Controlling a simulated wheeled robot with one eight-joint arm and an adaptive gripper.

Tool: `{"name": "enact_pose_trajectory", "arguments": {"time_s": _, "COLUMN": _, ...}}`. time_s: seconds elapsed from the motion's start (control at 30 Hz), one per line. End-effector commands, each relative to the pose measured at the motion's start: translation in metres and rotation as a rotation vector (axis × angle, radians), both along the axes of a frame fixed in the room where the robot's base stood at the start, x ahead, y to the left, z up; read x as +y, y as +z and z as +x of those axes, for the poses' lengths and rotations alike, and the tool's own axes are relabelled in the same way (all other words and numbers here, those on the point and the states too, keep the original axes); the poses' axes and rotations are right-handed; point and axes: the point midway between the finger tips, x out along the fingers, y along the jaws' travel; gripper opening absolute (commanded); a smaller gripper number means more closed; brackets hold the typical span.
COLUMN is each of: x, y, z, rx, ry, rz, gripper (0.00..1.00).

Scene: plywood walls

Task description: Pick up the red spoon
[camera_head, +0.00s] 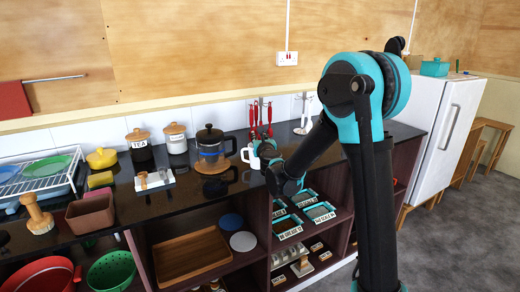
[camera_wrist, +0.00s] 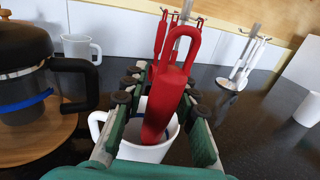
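A red utensil with a looped handle top (camera_wrist: 168,100), which I take to be the red spoon, stands slightly tilted in the wrist view. Its lower end goes down into a white mug (camera_wrist: 146,150) and is hidden there. My gripper (camera_wrist: 165,82) is open, with one teal-and-grey finger on each side of the red handle. A gap shows between the left finger and the handle; contact on the right is unclear. In the head view my gripper (camera_head: 284,182) is over the counter beside the white mug (camera_head: 250,157).
A coffee press (camera_wrist: 30,70) on a wooden board is close on the left. Another white mug (camera_wrist: 82,47) stands behind. Red utensils (camera_head: 253,120) hang on a rack at the back, with white utensils (camera_wrist: 240,62) on a stand to the right. The counter between is clear.

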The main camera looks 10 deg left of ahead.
Motion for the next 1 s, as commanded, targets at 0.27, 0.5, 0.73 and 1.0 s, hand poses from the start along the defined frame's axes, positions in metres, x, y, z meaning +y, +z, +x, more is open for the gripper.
{"name": "enact_pose_trajectory", "arguments": {"time_s": 0.27, "x": 0.000, "y": 0.000, "z": 0.000, "rx": 0.000, "ry": 0.000, "rz": 0.000, "gripper": 0.00}}
{"name": "enact_pose_trajectory", "arguments": {"time_s": 0.5, "x": 0.000, "y": 0.000, "z": 0.000, "rx": 0.000, "ry": 0.000, "rz": 0.000, "gripper": 0.00}}
{"name": "enact_pose_trajectory", "arguments": {"time_s": 0.73, "x": 0.000, "y": 0.001, "z": 0.000, "rx": 0.000, "ry": 0.000, "rz": 0.000, "gripper": 0.00}}
{"name": "enact_pose_trajectory", "arguments": {"time_s": 1.0, "x": 0.000, "y": 0.020, "z": 0.000, "rx": 0.000, "ry": 0.000, "rz": 0.000, "gripper": 0.00}}
